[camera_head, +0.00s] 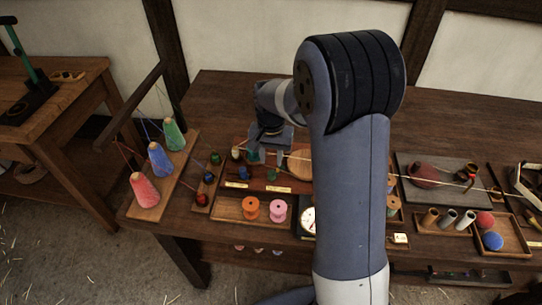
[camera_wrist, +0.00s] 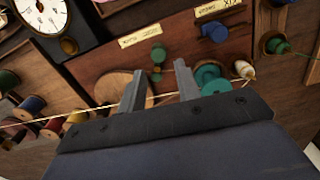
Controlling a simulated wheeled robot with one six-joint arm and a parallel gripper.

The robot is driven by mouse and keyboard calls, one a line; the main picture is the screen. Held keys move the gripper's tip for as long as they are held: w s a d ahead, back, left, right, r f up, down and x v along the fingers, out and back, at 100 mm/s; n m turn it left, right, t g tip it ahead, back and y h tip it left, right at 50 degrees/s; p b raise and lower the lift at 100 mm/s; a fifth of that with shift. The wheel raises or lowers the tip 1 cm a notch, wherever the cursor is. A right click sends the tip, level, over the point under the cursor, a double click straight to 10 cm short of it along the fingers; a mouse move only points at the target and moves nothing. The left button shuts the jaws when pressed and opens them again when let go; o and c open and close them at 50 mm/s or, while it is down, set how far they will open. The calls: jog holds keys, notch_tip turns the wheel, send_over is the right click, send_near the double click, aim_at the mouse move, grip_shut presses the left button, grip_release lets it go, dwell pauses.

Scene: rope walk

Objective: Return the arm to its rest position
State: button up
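My gripper (camera_head: 266,158) hangs over the back part of the workbench (camera_head: 238,98), above a reddish-brown board (camera_head: 290,184) with small labels. In the wrist view my gripper (camera_wrist: 160,88) has its two grey fingers apart with nothing held between them. A teal spool (camera_wrist: 209,74) is close beside the right finger; I cannot tell whether they touch. A small green peg (camera_wrist: 158,55) and a blue one (camera_wrist: 215,32) stand on the board beyond the fingertips. My arm is bent forward over the bench and hides its middle.
Red, blue and green thread cones (camera_head: 158,160) stand on a rack at the left. A dial (camera_head: 308,220) and trays with balls (camera_head: 493,241) lie right.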

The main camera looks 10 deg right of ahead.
aim_at(270, 172)
jog(key=shift+f, duration=0.15)
notch_tip(270, 172, down, 7)
jog(key=b, duration=0.5)
jog(key=shift+f+b, duration=0.1)
jog(key=shift+b, duration=0.25)
jog(key=shift+w+a+r, duration=0.15)
jog(key=shift+r, duration=0.05)
jog(key=shift+r, duration=0.1)
